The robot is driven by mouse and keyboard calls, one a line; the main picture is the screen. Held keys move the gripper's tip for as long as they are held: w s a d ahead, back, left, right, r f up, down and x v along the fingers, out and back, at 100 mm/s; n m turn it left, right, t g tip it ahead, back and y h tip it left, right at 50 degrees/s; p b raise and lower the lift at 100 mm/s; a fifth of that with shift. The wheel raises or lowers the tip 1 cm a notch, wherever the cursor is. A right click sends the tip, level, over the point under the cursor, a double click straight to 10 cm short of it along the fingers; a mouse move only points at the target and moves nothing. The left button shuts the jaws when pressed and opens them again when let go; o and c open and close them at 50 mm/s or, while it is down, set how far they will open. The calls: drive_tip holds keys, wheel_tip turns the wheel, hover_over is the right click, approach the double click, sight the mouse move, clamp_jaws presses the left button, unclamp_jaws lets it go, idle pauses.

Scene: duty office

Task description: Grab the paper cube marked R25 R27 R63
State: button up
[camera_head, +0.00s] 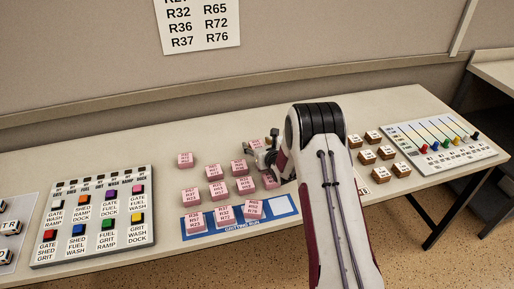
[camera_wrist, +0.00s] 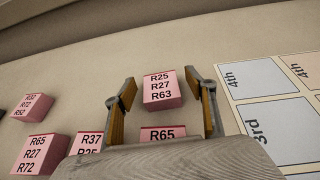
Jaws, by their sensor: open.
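The pink paper cube marked R25 R27 R63 (camera_wrist: 162,92) lies on the table in the wrist view, its label facing up and readable. My gripper (camera_wrist: 164,103) is open, with one finger on each side of this cube. A narrow gap shows on each side, and I cannot tell the height of the fingertips above the table. In the head view my gripper (camera_head: 262,156) is among the pink cubes, and my arm hides part of that area. Another pink cube marked R65 (camera_wrist: 163,133) sits just nearer, partly hidden by the gripper body.
Other pink cubes lie left, marked R65 R27 R72 (camera_wrist: 40,148) and R37 (camera_wrist: 90,141). A white card with ranked boxes (camera_wrist: 271,100) lies right. In the head view stand a blue mat (camera_head: 283,204) with pink cubes, brown blocks (camera_head: 385,152), a button panel (camera_head: 98,172) and a slider panel (camera_head: 423,125).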

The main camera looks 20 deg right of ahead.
sight(257, 145)
drive_tip(key=c, duration=1.2)
drive_tip(key=shift+r, duration=0.1)
drive_tip(key=shift+r, duration=4.95)
